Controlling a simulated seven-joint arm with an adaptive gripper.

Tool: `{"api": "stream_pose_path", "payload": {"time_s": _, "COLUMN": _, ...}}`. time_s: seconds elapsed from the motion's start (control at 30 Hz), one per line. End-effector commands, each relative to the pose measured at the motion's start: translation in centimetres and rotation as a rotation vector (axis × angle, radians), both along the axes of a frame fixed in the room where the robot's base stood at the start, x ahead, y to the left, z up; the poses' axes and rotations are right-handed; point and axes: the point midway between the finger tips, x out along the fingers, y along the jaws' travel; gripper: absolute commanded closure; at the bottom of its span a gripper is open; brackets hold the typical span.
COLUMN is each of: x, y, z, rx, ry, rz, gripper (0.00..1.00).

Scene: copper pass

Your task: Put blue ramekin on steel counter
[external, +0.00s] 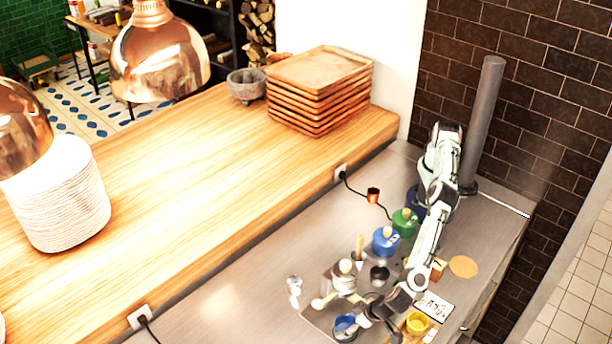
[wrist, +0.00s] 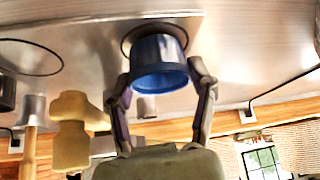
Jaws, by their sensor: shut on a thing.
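The blue ramekin (external: 345,323) is near the bottom of the external view, by the front of the steel counter (external: 215,310). In the wrist view the blue ramekin (wrist: 160,62) sits between the two fingers of my gripper (wrist: 160,82). My gripper (external: 363,320) is shut on it, with one finger against each side. A dark round rim (wrist: 128,40) shows around or behind the ramekin. I cannot tell whether the ramekin touches it or is held above it.
A yellow ramekin (external: 418,323) is right of my gripper. Close by are a dark cup (external: 379,274), a pale mallet-like tool (wrist: 72,130), a blue-lidded jar (external: 385,241) and a green jar (external: 404,222). The counter's left part is mostly clear; a wooden ledge (external: 200,190) borders it.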

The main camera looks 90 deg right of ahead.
Motion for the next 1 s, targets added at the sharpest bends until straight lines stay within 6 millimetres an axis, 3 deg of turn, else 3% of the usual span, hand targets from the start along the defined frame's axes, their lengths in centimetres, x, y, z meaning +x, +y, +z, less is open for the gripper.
{"api": "stream_pose_path", "payload": {"time_s": 0.17, "x": 0.0, "y": 0.0, "z": -0.4, "rx": 0.000, "ry": 0.000, "rz": 0.000, "gripper": 0.81}}
{"api": "stream_pose_path", "payload": {"time_s": 0.2, "x": 0.0, "y": 0.0, "z": -0.3, "rx": 0.001, "ry": 0.000, "rz": 0.001, "gripper": 0.31}}
{"api": "stream_pose_path", "payload": {"time_s": 0.27, "x": 0.0, "y": 0.0, "z": -0.3, "rx": 0.000, "ry": 0.000, "rz": 0.000, "gripper": 0.13}}
{"api": "stream_pose_path", "payload": {"time_s": 0.67, "x": -0.2, "y": 0.1, "z": 0.1, "rx": 0.001, "ry": 0.000, "rz": 0.001, "gripper": 0.13}}
{"api": "stream_pose_path", "payload": {"time_s": 1.0, "x": -2.8, "y": 1.6, "z": 4.8, "rx": 0.003, "ry": -0.001, "rz": 0.001, "gripper": 0.13}}
